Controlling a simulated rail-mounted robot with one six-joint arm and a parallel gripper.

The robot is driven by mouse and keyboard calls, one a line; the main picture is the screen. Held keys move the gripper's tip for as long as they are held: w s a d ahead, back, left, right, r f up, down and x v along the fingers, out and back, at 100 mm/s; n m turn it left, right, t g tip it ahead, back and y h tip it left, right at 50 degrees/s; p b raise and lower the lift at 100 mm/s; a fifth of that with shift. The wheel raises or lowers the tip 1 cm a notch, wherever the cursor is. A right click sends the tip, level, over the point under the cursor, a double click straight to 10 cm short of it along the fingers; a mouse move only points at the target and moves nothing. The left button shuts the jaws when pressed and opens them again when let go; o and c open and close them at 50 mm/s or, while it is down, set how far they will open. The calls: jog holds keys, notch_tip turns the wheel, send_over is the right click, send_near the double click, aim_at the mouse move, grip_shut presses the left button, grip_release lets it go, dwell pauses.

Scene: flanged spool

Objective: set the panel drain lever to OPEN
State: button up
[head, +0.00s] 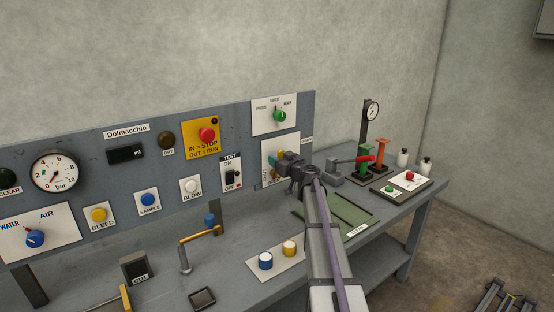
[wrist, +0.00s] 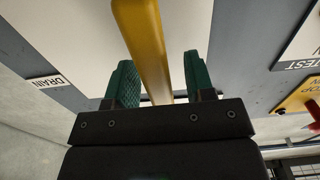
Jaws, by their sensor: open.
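The drain lever (wrist: 142,35) is a yellow bar in the wrist view. It runs from the top edge down between the two green fingers of my gripper (wrist: 162,80). The fingers stand apart, one on each side of the lever, with a gap visible at least on the right. The lever's lower end is hidden by the gripper body. A DRAIN label (wrist: 46,81) shows at left. In the head view my gripper (head: 273,160) is at the white drain plate (head: 283,145), covering most of the lever. The lever's setting cannot be read.
Above the drain plate is a selector plate with a green knob (head: 280,116). To its left are the TEST switch (head: 231,173) and the red stop button (head: 207,135). A red-handled clamp (head: 358,160) stands on the bench to the right. A green mat (head: 352,214) lies below.

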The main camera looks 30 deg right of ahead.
jog(key=s, duration=0.9)
jog(key=shift+s+d, duration=0.35)
jog(key=shift+d, duration=0.1)
